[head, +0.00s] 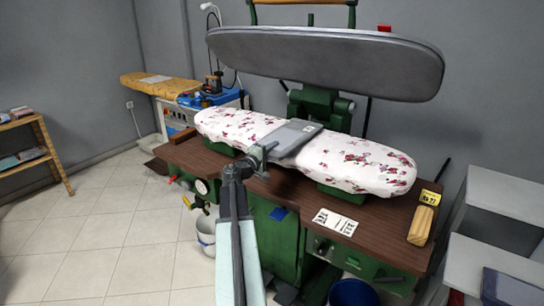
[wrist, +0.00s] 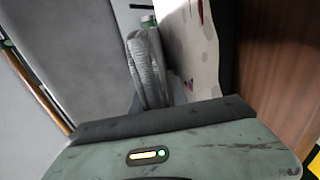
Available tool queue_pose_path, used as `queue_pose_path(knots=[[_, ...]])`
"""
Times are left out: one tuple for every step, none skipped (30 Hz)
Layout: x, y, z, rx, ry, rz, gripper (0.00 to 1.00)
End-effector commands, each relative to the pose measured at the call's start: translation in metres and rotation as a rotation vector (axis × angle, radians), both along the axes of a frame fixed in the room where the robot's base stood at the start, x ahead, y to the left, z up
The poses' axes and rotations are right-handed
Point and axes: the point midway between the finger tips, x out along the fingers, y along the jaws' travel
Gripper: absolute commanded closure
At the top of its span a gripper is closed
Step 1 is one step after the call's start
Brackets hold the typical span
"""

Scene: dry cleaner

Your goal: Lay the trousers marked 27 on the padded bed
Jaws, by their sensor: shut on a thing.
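The grey folded trousers (head: 300,134) are across the middle of the padded bed (head: 375,168), which has a white cover with red flowers. A small white tag shows on the trousers; I cannot read its number. My gripper (head: 262,153) is shut on their near edge, at the front of the bed. In the wrist view the trousers (wrist: 150,65) stick out beyond my gripper, close to the flowered cover (wrist: 196,40). I cannot tell whether they touch the bed fully. My fingertips are hidden in the wrist view.
The raised grey press head (head: 330,62) hangs above the bed. White shelving (head: 500,210) stands at right.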

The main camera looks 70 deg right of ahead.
Motion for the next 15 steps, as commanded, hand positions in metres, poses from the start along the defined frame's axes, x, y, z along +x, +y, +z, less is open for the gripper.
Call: queue_pose_path(knots=[[0.0016, 0.0006, -0.0019, -0.001, 0.001, 0.002, 1.00], [0.0024, 0.0010, -0.0004, -0.001, 0.001, 0.003, 1.00], [0.0034, 0.0014, 0.0005, -0.001, 0.001, 0.004, 1.00], [0.0037, 0.0015, 0.0007, -0.001, 0.001, 0.005, 1.00], [0.0038, 0.0017, 0.0008, -0.001, 0.001, 0.005, 1.00], [0.0038, 0.0016, 0.0006, -0.001, 0.001, 0.005, 1.00], [0.0036, 0.0016, -0.0003, -0.001, 0.001, 0.005, 1.00], [0.0032, 0.0013, -0.0016, -0.001, 0.001, 0.004, 1.00], [0.0027, 0.0011, -0.0033, -0.001, 0.001, 0.003, 1.00], [0.0023, 0.0009, -0.0043, -0.001, 0.001, 0.003, 1.00], [0.0018, 0.0007, -0.0029, 0.000, 0.000, 0.002, 0.73], [0.0013, 0.0004, -0.0025, 0.000, 0.000, 0.002, 0.62], [0.0011, 0.0002, -0.0025, 0.000, 0.000, 0.001, 0.59], [0.0008, 0.0001, -0.0025, 0.000, 0.000, 0.001, 0.59], [0.0005, 0.0000, -0.0025, 0.000, 0.000, 0.001, 0.59]])
